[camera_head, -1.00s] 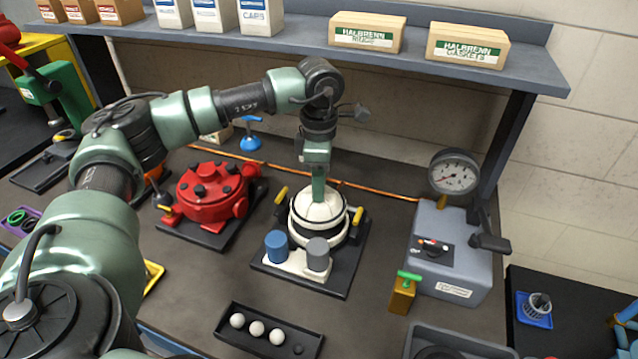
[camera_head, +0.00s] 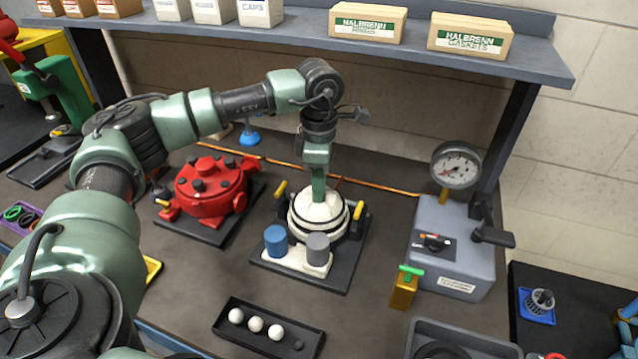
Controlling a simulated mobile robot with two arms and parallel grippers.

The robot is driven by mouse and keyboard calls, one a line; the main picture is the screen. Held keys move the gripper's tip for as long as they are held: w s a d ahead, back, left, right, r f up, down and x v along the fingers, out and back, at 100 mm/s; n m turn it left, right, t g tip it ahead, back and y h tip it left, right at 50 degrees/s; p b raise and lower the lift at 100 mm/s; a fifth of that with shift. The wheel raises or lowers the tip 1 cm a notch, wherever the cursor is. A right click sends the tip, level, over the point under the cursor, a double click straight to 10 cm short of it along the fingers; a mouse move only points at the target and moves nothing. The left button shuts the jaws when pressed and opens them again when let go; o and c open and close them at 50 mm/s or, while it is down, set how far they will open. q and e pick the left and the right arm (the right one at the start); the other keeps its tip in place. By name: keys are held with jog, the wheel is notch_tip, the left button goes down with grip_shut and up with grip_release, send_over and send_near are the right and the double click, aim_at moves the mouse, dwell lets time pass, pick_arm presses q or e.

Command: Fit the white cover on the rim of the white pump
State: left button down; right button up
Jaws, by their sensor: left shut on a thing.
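The white pump (camera_head: 296,257) stands on a dark base plate in the middle of the bench, with a blue cylinder (camera_head: 275,239) and a grey cylinder (camera_head: 318,247) at its front. The white cover (camera_head: 306,212) is at the top of the pump, over its rim. My left gripper (camera_head: 318,194) points straight down and is shut on the cover's top. Whether the cover is fully seated on the rim cannot be told from here. Yellow clamp handles (camera_head: 281,188) stand beside the pump. My right gripper is not in view.
A red pump (camera_head: 208,190) stands to the left. A grey box with a gauge (camera_head: 456,165) and a yellow block with a green handle (camera_head: 404,289) are to the right. A black tray with white balls (camera_head: 270,329) lies in front. A shelf (camera_head: 330,45) spans the back.

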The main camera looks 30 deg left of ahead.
pick_arm(q)
jog(key=shift+f+b, duration=0.75)
jog(key=shift+f, duration=0.3)
jog(key=c, duration=1.1)
grip_release()
jog(key=shift+o, duration=0.2)
jog(key=shift+r+p, duration=1.9)
jog(key=shift+r, duration=1.15)
jog(key=shift+r, duration=0.1)
jog(key=shift+r, duration=0.35)
notch_tip(320, 180, up, 7)
jog(key=b, duration=0.2)
